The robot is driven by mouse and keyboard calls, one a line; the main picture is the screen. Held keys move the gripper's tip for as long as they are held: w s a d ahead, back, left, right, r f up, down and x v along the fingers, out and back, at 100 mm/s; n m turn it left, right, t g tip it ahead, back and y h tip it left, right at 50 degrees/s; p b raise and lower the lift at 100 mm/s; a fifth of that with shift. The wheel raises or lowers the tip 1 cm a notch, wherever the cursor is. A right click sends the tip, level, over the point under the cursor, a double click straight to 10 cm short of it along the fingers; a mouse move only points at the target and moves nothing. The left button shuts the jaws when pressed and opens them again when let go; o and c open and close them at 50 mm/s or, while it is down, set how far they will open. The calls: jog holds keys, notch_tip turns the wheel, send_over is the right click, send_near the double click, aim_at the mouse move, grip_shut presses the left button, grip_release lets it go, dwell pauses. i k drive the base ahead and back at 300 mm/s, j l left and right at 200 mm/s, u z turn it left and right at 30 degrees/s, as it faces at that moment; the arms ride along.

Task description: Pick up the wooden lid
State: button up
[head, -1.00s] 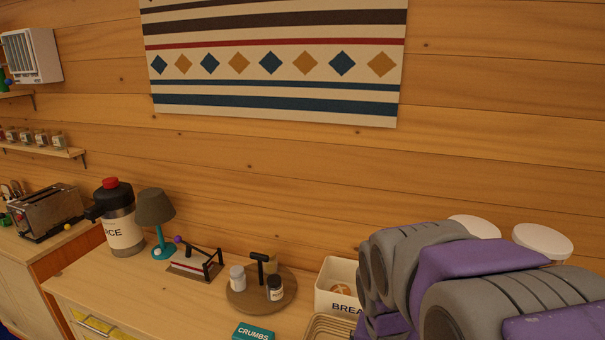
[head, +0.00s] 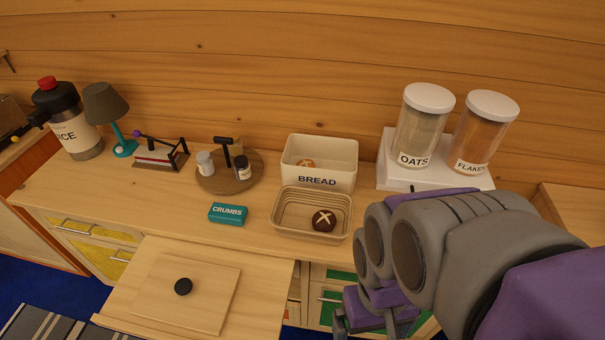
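The wooden lid (head: 205,291) is a flat, pale square board with a round black knob (head: 183,287) near its middle. It lies on a pale wooden surface (head: 137,272) that juts out in front of the counter at the lower left. My gripper (head: 372,322) is at the bottom of the head view, to the right of the lid and clear of it. It is partly hidden by my arm and cut off by the frame edge, so its opening does not show clearly.
On the counter stand a bread bin (head: 318,181), a basket (head: 281,236) with a brown bun, a teal CRUMBS box (head: 229,214) and a round tray (head: 213,184) with jars. OATS (head: 423,128) and FLAKES (head: 484,133) canisters stand on a white riser. A lamp (head: 105,101) stands left.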

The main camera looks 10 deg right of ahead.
aim_at(195, 296)
jog(key=k+u, duration=0.1)
jog(key=u, duration=1.3)
jog(key=z, duration=1.5)
jog(key=u, duration=1.5)
